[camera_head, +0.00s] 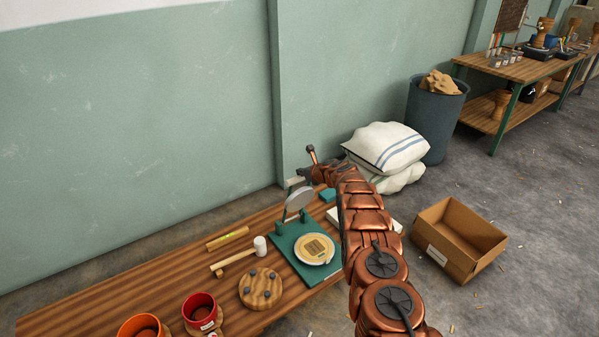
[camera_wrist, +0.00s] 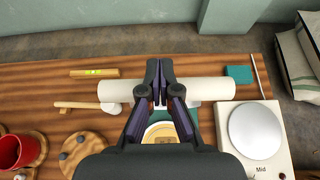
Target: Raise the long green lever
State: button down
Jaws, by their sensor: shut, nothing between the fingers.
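The green press (camera_head: 291,242) stands on the wooden bench, with a round grey plate (camera_head: 300,198) tilted up above its base. A pale cylindrical bar (camera_head: 294,182) shows near the plate's top; in the wrist view a thick cream bar (camera_wrist: 207,89) runs crosswise below my gripper. I cannot make out the long green lever clearly; the bar may be its handle. My gripper (camera_wrist: 160,68) is shut and empty, its fingers overlapping the bar in view. I cannot tell whether they touch it. My copper arm hides part of the press's right side in the head view.
On the bench lie a mallet (camera_head: 258,247), a yellow level (camera_head: 228,238), a round wooden block (camera_head: 261,288) and a red cup (camera_head: 200,312). A white scale (camera_wrist: 254,133) stands right of the press. White sacks (camera_head: 385,148) and a cardboard box (camera_head: 458,238) are on the floor.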

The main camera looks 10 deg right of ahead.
jog(key=s+d+r+b, duration=0.1)
jog(key=s+r, duration=0.4)
jog(key=r, duration=0.5)
dwell(0.5)
